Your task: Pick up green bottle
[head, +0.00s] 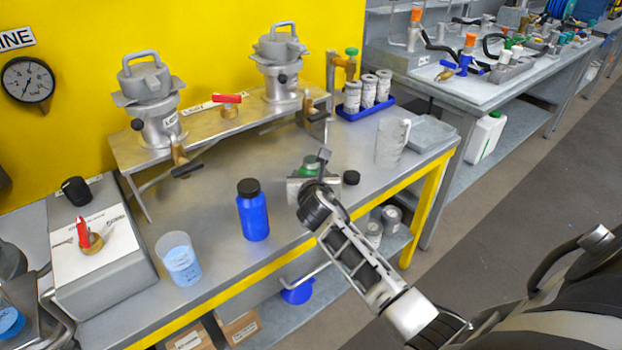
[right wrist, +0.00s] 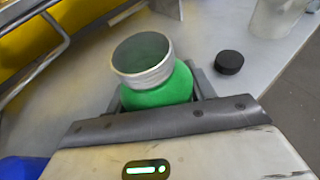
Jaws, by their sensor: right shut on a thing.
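The green bottle shows in the right wrist view (right wrist: 158,92), its grey, open-looking neck upward and its green shoulder between my gripper's jaws. In the head view only a bit of the green bottle (head: 309,168) shows behind my right gripper (head: 308,182). My right gripper (right wrist: 160,105) is shut on the bottle. The bottle's lower part is hidden, so I cannot tell whether it touches the table. My left gripper is not in view.
A blue bottle (head: 253,212) stands left of my gripper, and a beaker of blue liquid (head: 179,260) is farther left. A black cap (head: 351,177) lies just right on the steel table (head: 210,200). A clear jug (head: 392,142) stands behind it.

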